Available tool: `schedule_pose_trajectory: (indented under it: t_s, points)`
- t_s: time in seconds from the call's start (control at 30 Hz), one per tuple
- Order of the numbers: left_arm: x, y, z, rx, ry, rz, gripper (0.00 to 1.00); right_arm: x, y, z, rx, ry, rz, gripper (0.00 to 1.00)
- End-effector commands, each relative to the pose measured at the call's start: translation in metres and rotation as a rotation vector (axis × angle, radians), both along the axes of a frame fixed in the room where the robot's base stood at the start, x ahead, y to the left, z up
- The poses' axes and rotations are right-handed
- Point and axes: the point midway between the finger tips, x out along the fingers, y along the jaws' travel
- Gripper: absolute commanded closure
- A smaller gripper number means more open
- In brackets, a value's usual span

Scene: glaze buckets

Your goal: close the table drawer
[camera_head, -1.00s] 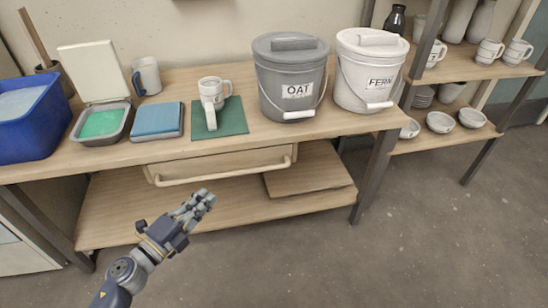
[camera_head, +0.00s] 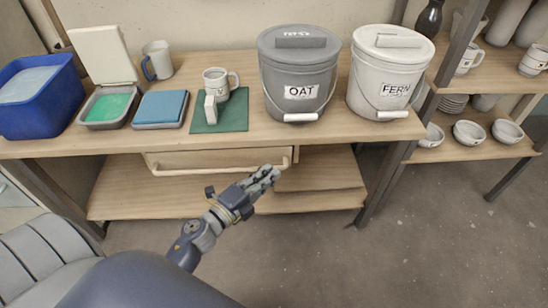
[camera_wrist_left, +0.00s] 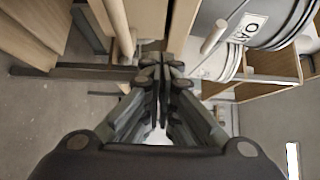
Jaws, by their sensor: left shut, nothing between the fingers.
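The wooden drawer (camera_head: 215,159) sits under the tabletop, with a long pale bar handle (camera_head: 215,170) across its front. How far it stands out from the table is hard to tell from above. My left gripper (camera_head: 268,174) is shut and empty, in front of the drawer near the handle's right end. In the left wrist view my shut fingers (camera_wrist_left: 162,75) point toward the table, with the handle (camera_wrist_left: 124,30) just left of them. Contact with the handle cannot be made out. My right gripper is not in view.
On the table (camera_head: 270,132) stand a grey OAT bucket (camera_head: 298,70), a white FERN bucket (camera_head: 385,65), a mug (camera_head: 215,85) on a green mat, a blue sponge block (camera_head: 160,107) and a blue tub (camera_head: 40,110). A lower shelf (camera_head: 130,195) lies beneath. The floor in front is clear.

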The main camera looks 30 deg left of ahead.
Motion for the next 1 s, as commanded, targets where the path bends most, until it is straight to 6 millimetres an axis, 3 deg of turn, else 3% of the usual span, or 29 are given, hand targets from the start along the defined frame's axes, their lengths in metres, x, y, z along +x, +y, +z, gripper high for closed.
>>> schedule_pose_trajectory:
  t_s: [0.13,0.33,0.6,1.0]
  points:
    - [0.027,-0.006,0.001,0.0,-0.002,-0.001,1.0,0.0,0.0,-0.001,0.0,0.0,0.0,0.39]
    - [0.049,0.01,0.0,0.001,-0.001,-0.001,1.0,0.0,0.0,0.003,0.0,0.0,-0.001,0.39]
    - [0.058,0.015,0.0,-0.001,0.0,-0.001,1.0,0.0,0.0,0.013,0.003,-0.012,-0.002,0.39]
    - [0.067,0.021,0.001,0.001,0.0,-0.001,1.0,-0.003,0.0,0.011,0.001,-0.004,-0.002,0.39]
